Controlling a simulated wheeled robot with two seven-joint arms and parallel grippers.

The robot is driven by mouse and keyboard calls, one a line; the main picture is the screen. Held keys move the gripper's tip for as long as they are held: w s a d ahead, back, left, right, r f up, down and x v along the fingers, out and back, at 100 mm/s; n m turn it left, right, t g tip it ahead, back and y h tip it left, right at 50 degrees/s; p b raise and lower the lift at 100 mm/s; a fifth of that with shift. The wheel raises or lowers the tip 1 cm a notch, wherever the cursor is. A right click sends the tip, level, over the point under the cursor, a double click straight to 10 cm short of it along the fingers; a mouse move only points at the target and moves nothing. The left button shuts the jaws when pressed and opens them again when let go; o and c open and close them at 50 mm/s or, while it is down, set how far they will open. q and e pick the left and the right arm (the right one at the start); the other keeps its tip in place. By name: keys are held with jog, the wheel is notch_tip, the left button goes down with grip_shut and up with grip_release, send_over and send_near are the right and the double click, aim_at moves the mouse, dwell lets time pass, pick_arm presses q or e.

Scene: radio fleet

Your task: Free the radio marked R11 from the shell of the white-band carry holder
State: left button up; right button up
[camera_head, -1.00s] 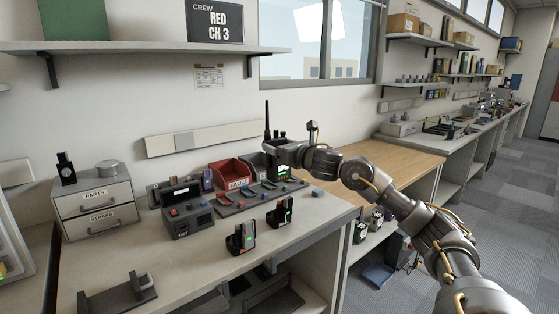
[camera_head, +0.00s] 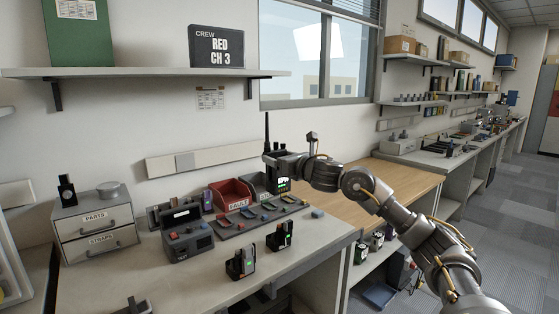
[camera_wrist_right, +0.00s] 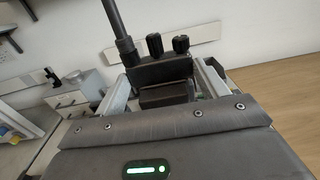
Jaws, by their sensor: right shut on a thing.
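My right gripper (camera_head: 284,165) is shut on a dark radio (camera_head: 282,184) with a tall antenna and a small lit screen. It is held upright above the back right of the bench. In the right wrist view the radio's top (camera_wrist_right: 160,72), with its antenna and knobs, sits between the two fingers. Its label and any holder shell around it cannot be made out. My left gripper is out of view.
A red bin marked FAULT (camera_head: 233,193) stands behind a low tray of coloured pieces (camera_head: 247,220). A grey tester box (camera_head: 188,240) and a PARTS and STRAPS drawer unit (camera_head: 96,230) are to the left. The front middle bench top (camera_head: 165,285) is clear.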

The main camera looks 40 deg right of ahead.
aim_at(277, 146)
jog(key=shift+r+p, duration=1.2)
jog(key=shift+r, duration=0.5)
